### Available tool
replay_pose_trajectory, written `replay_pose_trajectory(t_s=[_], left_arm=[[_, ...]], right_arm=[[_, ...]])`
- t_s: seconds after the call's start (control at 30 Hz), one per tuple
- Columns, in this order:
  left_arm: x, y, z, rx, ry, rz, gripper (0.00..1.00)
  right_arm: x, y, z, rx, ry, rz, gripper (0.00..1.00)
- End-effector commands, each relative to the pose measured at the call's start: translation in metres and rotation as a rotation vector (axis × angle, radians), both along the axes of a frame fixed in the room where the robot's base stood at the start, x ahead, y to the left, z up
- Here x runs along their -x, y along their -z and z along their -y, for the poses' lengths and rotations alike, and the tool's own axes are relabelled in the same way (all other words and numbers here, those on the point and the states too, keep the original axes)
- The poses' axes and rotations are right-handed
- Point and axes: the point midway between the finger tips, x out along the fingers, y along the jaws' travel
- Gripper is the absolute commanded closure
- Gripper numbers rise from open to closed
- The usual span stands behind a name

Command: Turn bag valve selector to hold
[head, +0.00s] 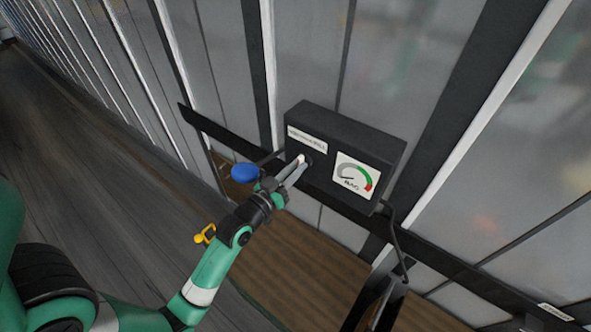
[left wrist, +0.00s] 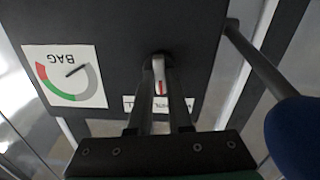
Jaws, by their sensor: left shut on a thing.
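A black control box (head: 345,140) is mounted on a dark rail against the panelled wall. Its face carries a white label (head: 307,139), a selector knob (head: 302,159) and a white BAG gauge (head: 354,177) with a green and red arc. My left gripper (head: 294,172) reaches the knob and is shut on it. In the left wrist view the two fingers (left wrist: 160,97) stand on either side of the light grey knob (left wrist: 160,72), which has a red mark. The fingers partly cover the label, so its positions cannot be read. My right gripper is not in view.
A blue rounded knob (head: 245,173) on a dark stem sticks out beside the box, close to my left gripper. A black cable (head: 397,238) hangs from the box's right side. A brown wooden surface (head: 300,270) lies below.

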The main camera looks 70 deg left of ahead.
Motion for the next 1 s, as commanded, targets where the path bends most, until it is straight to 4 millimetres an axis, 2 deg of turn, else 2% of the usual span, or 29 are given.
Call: replay_pose_trajectory(t_s=[0.3, 0.77, 0.8, 0.97, 1.0], left_arm=[[0.0001, -0.0003, -0.0001, -0.101, 0.000, -0.058, 1.00], [0.0000, -0.0006, -0.0001, -0.114, 0.000, -0.066, 1.00], [0.0000, -0.0006, -0.0001, -0.114, 0.000, -0.066, 0.81], [0.0000, -0.0005, -0.0001, -0.114, 0.000, -0.065, 0.53], [0.0000, -0.0004, 0.0000, -0.114, 0.000, -0.065, 0.53]], right_arm=[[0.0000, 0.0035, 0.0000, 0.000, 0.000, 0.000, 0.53], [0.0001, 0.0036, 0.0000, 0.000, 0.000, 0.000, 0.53], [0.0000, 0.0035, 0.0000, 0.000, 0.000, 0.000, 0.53], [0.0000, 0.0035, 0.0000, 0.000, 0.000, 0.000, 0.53], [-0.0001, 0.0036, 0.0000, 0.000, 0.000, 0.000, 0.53]])
